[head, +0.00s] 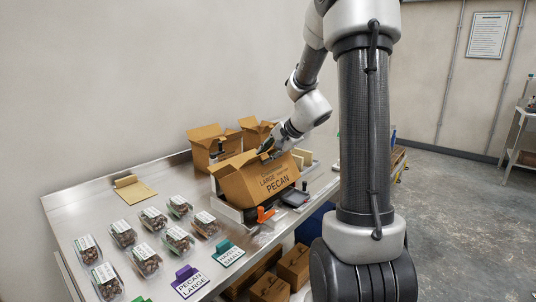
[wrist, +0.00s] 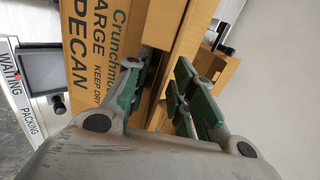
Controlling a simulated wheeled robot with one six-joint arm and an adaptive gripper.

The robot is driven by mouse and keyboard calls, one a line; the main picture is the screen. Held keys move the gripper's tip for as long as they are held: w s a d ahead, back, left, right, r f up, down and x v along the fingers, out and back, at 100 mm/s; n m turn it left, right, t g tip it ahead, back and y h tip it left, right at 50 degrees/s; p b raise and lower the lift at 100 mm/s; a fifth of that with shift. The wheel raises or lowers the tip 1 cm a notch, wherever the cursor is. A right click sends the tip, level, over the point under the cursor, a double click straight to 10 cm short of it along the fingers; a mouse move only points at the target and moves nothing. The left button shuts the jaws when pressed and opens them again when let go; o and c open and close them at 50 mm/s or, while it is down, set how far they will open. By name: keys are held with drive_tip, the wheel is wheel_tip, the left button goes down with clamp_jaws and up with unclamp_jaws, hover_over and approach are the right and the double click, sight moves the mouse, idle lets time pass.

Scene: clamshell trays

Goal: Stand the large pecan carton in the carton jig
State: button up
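The large pecan carton (head: 278,184) is an open brown box with "LARGE PECAN" printed on its front. It appears tilted in the head view, at the carton jig (head: 230,211), a pale frame with an orange clamp handle (head: 264,214). The carton hides most of the jig, so I cannot tell whether it is seated. My gripper (head: 268,150) is at the carton's upper edge. In the wrist view the green-padded fingers of my gripper (wrist: 162,75) close around a cardboard wall of the carton (wrist: 92,45), its printed face beside one finger.
Two open cartons (head: 203,150) stand behind. Several clear nut trays (head: 145,260) fill the table's near left, beside a purple "PECAN LARGE" sign (head: 190,283) and a green "small" sign (head: 228,254). A dark-screened device (head: 294,197) is right of the jig.

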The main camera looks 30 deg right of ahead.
drive_tip(key=v, duration=1.2)
drive_tip(key=s+a+n+g, duration=0.3)
drive_tip(key=s+a+n, duration=0.6)
drive_tip(key=s, duration=0.4)
drive_tip(key=s+a+f+n+g+h, duration=0.1)
drive_tip(key=s+n+h, duration=0.2)
drive_tip(key=s, duration=0.7)
drive_tip(key=shift+f+n, duration=0.25)
drive_tip(key=shift+n, duration=0.75)
